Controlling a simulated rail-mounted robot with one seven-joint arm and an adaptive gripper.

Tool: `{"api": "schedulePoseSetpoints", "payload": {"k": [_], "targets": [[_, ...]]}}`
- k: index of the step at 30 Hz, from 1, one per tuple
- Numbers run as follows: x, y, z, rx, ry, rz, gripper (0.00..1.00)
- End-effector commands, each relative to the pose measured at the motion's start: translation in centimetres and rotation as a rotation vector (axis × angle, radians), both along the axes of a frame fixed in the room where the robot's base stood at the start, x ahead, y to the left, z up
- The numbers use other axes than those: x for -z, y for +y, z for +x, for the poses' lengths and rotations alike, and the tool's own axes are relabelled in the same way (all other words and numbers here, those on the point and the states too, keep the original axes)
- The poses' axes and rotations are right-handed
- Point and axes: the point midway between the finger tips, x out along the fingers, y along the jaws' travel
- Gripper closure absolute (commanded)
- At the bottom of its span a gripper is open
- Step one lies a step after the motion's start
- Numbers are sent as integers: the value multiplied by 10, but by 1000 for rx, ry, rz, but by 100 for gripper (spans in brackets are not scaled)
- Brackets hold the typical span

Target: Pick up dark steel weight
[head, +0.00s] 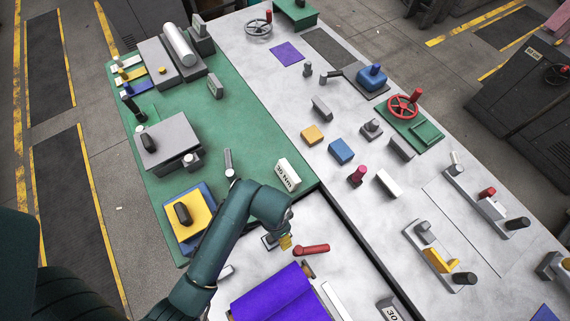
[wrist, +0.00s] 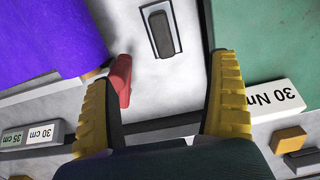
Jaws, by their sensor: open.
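A dark grey block with a lighter grey rim, which looks like the dark steel weight (wrist: 162,33), lies on the pale bench top in the wrist view. It is beyond my fingertips and roughly centred between them. In the head view the weight (head: 268,241) shows as a small dark piece left of my gripper, partly hidden by my arm. My gripper (wrist: 163,70) is open and empty, its yellow ridged fingers spread wide. In the head view my gripper (head: 285,242) hangs over the bench; its height is hard to tell.
A red handle (head: 311,250) lies just right of my gripper, beside the purple felt (head: 270,297). A block marked 30 Nm (head: 289,174) stands on the green mat (head: 250,145) behind. The yellow plate (head: 197,212) is to the left. A dark gap runs along the bench.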

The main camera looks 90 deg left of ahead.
Motion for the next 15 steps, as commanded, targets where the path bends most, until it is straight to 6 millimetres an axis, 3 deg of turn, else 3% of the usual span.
{"api": "schedulePoseSetpoints", "payload": {"k": [4, 15], "targets": [[18, 4, -2, -13, -1, 2, 10], [101, 4, -1, -11, -3, 6, 10]]}}
